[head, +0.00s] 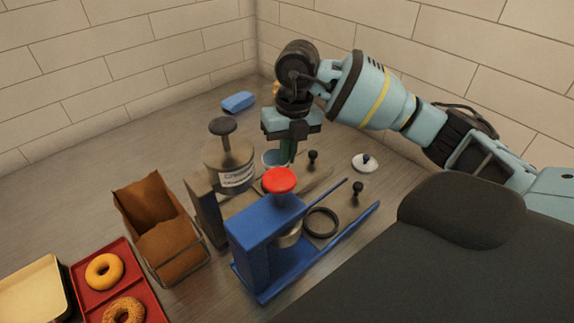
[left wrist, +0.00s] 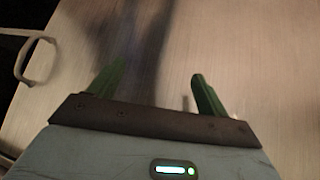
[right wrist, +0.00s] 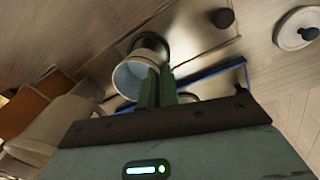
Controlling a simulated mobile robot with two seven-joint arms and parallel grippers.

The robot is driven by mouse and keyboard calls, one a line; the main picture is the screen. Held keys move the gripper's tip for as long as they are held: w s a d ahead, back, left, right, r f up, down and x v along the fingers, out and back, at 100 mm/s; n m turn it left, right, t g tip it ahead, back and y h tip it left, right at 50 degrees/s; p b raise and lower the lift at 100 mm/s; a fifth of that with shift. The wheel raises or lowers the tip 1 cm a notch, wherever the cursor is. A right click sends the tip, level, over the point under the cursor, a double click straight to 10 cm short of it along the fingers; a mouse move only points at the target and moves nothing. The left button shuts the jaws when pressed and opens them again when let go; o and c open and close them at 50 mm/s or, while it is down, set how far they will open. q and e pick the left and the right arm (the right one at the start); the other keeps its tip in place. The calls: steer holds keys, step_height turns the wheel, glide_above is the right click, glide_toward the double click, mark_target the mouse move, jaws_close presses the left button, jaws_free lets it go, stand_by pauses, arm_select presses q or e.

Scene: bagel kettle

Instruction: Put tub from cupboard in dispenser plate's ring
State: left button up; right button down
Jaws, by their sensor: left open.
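The tub (right wrist: 133,80) is small and pale with an open mouth, in the right wrist view. In the head view only part of it (head: 271,158) shows, behind the steel canister. My right gripper (head: 287,152) points down there, its green fingers (right wrist: 158,88) close together on the tub's rim. A dark band shows around the tub's far end; I cannot tell whether it sits in a ring. The grey dispenser (head: 228,165) has a steel canister and dark knob. The blue dispenser (head: 262,232) has a red knob and an empty black ring (head: 320,222). My left gripper (left wrist: 155,90) is open and empty.
A basket with brown paper (head: 165,235) and a red tray (head: 78,277) with bagels stand at left. A white lid (head: 365,163) lies right of the dispensers. A blue block (head: 238,102) lies at the back. The back left counter is clear.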

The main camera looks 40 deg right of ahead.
steer(key=shift+f, duration=1.9)
steer(key=shift+f, duration=0.15)
steer(key=c, duration=1.6)
jaws_free()
steer(key=shift+c, duration=0.2)
step_height(320, 180, up, 12)
steer(key=d, duration=0.1)
steer(key=shift+s, duration=0.1)
